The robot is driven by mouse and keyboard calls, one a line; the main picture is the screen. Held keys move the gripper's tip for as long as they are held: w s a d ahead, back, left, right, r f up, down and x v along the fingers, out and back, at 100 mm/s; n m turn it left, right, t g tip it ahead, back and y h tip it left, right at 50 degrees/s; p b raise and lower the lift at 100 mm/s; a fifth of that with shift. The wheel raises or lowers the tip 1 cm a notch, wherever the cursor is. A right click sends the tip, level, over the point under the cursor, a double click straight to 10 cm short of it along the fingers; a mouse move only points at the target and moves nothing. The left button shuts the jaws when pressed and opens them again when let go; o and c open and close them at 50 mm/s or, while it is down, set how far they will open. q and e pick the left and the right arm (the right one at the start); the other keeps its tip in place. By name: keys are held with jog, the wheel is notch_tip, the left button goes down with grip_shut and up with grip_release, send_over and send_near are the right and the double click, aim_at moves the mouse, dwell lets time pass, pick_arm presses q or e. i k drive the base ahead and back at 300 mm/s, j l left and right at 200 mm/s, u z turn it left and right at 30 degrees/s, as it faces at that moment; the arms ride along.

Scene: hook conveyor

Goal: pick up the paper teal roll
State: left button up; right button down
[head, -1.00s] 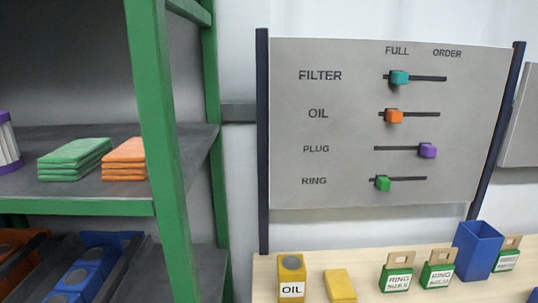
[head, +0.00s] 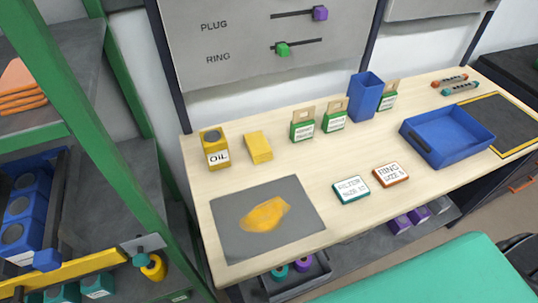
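A small teal roll (head: 459,89) lies on its side on the pale wooden bench (head: 300,185), near the back right. A similar orange-red roll (head: 449,80) lies just behind it, close alongside. Both are small here, and I cannot make out their material. Neither of my grippers is in view.
A blue tray (head: 450,149) and a dark yellow-edged mat (head: 506,122) lie nearer than the rolls. A green-framed shelf (head: 75,100) stands left.

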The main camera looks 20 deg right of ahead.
aim_at(279, 274)
jog(key=k+l+z, duration=0.2)
jog(key=k, duration=0.3)
jog(key=k+l+z, duration=0.2)
jog(key=k, duration=0.3)
